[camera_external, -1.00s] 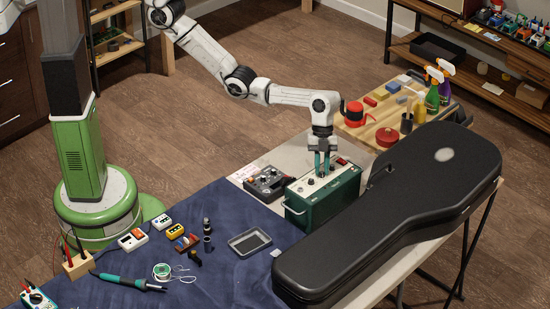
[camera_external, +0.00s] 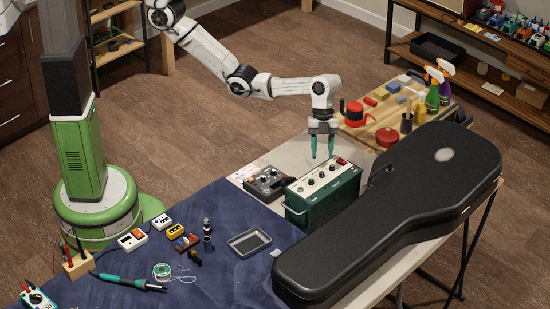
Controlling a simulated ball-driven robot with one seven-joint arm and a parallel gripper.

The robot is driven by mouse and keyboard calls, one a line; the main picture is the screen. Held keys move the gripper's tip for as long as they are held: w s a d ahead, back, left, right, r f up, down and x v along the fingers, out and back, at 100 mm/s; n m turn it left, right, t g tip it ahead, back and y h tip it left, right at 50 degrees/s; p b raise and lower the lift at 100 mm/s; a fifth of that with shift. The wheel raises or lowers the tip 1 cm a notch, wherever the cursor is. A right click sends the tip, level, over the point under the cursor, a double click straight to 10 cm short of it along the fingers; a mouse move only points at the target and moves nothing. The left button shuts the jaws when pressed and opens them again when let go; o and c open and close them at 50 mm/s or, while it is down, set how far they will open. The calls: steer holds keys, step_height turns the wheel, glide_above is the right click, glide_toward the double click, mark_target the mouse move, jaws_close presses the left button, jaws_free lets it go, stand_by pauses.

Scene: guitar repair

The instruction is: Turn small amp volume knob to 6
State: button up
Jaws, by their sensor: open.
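The small green amp (camera_external: 325,199) stands on the table with a light control panel (camera_external: 321,180) on top. Several dark knobs sit in a row on the panel, with a red switch (camera_external: 341,161) at its far right end. The knob pointers and numbers are too small to read. My gripper (camera_external: 322,156) points down above the panel, with its two teal fingers apart and nothing between them. The fingertips are clear of the knobs.
A black guitar case (camera_external: 400,205) lies close along the amp's right side. A dark pedal unit (camera_external: 268,183) sits just left of the amp. A metal tray (camera_external: 249,242) and small tools lie on the blue cloth (camera_external: 215,275).

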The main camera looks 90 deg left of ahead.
steer(key=shift+v, duration=2.65)
